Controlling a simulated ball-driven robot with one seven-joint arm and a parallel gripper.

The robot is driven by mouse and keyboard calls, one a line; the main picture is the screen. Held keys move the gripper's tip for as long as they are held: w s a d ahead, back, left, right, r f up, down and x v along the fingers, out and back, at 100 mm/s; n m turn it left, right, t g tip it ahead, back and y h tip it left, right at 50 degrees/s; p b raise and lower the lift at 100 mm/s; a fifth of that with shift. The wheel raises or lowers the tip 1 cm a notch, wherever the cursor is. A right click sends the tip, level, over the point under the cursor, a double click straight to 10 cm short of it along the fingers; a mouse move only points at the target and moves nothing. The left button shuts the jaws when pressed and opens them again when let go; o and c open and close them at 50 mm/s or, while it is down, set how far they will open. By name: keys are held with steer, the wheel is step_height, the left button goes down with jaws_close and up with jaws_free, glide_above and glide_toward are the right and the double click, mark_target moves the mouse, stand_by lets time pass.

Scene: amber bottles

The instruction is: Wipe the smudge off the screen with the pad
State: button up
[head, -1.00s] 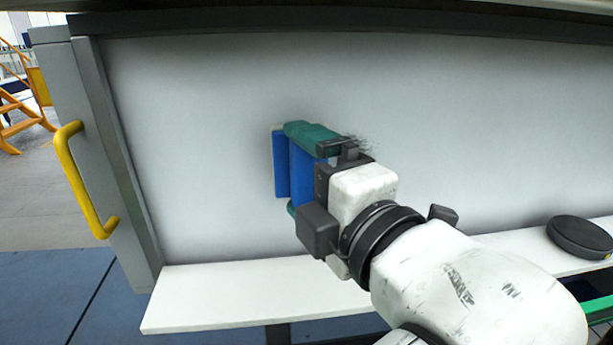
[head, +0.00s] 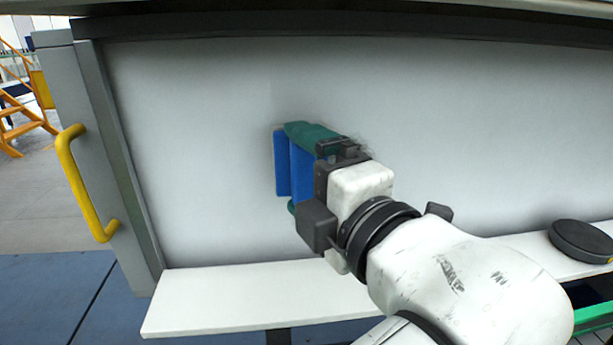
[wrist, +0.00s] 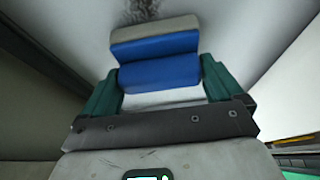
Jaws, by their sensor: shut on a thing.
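The screen (head: 470,130) is a broad pale upright panel in a dark frame. My gripper (head: 293,168) has teal fingers and is shut on the blue pad (head: 282,163), one finger above and one below in the head view. The wrist view shows the pad (wrist: 158,70) between both fingers, with its grey layer towards the screen. I cannot tell whether the pad touches the screen. The dark, speckled smudge (wrist: 143,9) lies just beyond the pad at the top of the wrist view. In the head view the smudge (head: 364,150) is mostly hidden behind my gripper.
A white ledge (head: 230,300) runs below the screen. A round black object (head: 580,240) lies on it at the right. A yellow handle (head: 80,185) is on the grey left frame. A green-edged container (head: 594,316) is at the lower right.

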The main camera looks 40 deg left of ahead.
steer(key=shift+w+a, duration=0.25)
steer(key=shift+a, duration=0.1)
steer(key=shift+w+d, duration=0.1)
steer(key=w+d+b, duration=0.2)
steer(key=w+d, duration=0.1)
steer(key=w, duration=0.1)
steer(key=w+d+b, duration=0.2)
steer(key=w+d, duration=0.2)
steer(key=shift+w, duration=0.1)
stand_by(1.2)
steer(key=shift+s+a+b, duration=0.15)
steer(key=shift+s+a, duration=1.05)
steer(key=shift+s, duration=0.2)
steer(key=shift+s+a+b, duration=0.2)
steer(key=shift+s+a, duration=0.95)
steer(key=shift+s, duration=0.3)
steer(key=shift+s+a+b, duration=0.15)
steer(key=shift+s+a, duration=1.05)
steer(key=shift+s, duration=0.2)
steer(key=s+d, duration=0.4)
steer(key=shift+d, duration=0.3)
